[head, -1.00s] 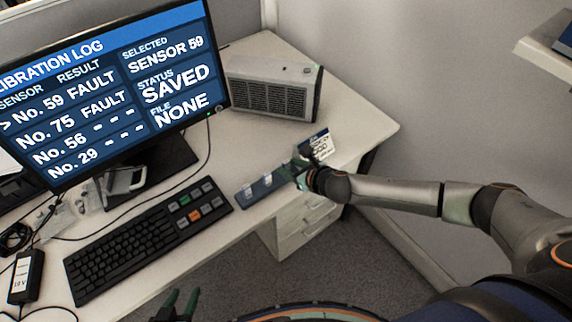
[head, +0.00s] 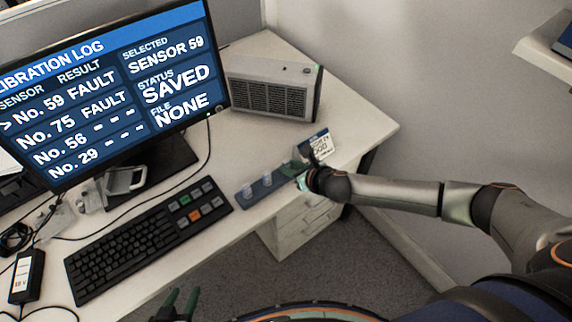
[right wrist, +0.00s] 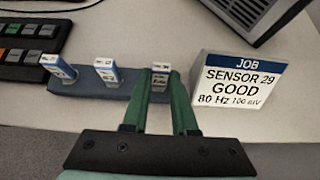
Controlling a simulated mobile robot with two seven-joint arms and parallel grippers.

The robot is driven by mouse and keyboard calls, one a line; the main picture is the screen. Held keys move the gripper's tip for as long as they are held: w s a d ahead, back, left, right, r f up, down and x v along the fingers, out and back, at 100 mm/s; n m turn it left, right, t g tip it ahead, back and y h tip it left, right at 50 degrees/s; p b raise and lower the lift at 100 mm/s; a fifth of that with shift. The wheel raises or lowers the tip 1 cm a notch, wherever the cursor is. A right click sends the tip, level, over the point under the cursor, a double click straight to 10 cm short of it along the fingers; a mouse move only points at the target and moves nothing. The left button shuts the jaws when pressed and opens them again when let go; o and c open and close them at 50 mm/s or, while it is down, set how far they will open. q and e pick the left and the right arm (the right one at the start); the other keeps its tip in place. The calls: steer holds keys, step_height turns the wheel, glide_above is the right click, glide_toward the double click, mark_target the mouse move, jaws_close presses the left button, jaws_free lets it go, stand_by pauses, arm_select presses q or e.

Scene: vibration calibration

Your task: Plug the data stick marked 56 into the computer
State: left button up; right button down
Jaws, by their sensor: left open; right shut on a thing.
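A blue-grey rack (head: 262,190) lies at the desk's front edge and holds small white-and-blue data sticks. In the right wrist view, a left stick (right wrist: 57,68) and a middle stick (right wrist: 107,72) stand in the rack (right wrist: 85,86). My right gripper (right wrist: 160,88) is shut on the rightmost stick (right wrist: 160,76), which is still at the rack; its mark is too small to read. In the head view, my right gripper (head: 299,174) covers the rack's right end. My left gripper (head: 180,302) is open and empty, below the desk edge. A grey grilled box (head: 272,88), apparently the computer, stands at the back.
A monitor (head: 110,85) shows the calibration log, with sensor 59 selected, status saved and file none. A job card (right wrist: 240,84) reading sensor 29 good stands right of the rack. A keyboard (head: 145,240) lies left of it. Desk between rack and grey box is clear.

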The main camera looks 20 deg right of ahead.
steer(key=shift+r+p, duration=0.75)
steer(key=shift+p, duration=0.6)
stand_by(0.6)
steer(key=shift+r+p, duration=0.35)
steer(key=shift+r, duration=1.4)
